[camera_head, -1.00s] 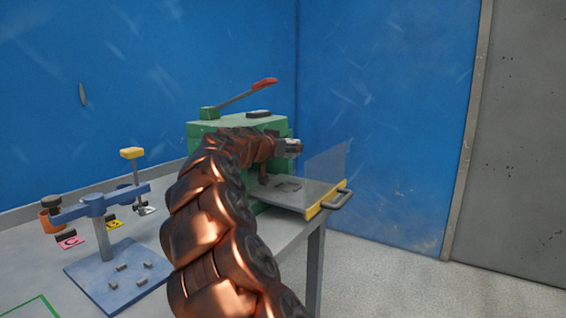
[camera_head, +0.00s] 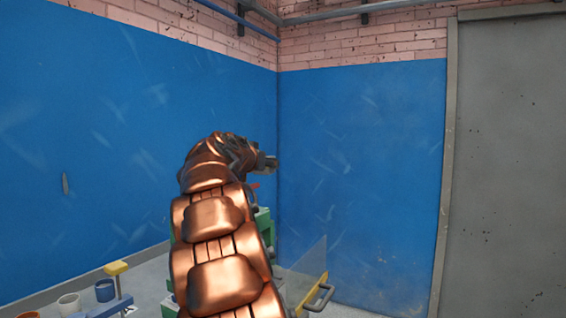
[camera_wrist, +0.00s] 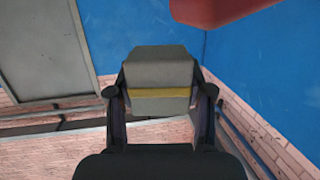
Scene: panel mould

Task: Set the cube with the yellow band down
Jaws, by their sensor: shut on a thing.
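The cube with the yellow band (camera_wrist: 161,75) is grey, with the band (camera_wrist: 160,93) across it, in the wrist view. My gripper (camera_wrist: 163,98) is shut on it, one dark finger at each side. In the head view my gripper (camera_head: 266,163) is raised in front of the blue wall, above the green machine. The cube is too small and dark there to tell apart clearly from the fingers. No surface touches the cube in the wrist view.
The green machine (camera_head: 264,222) stands mostly behind my arm, with a clear panel (camera_head: 306,270) and yellow-edged tray (camera_head: 312,292) at its right. A blurred red part (camera_wrist: 220,10) is close to the cube. A yellow-topped post (camera_head: 116,267) and cups (camera_head: 105,290) stand left.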

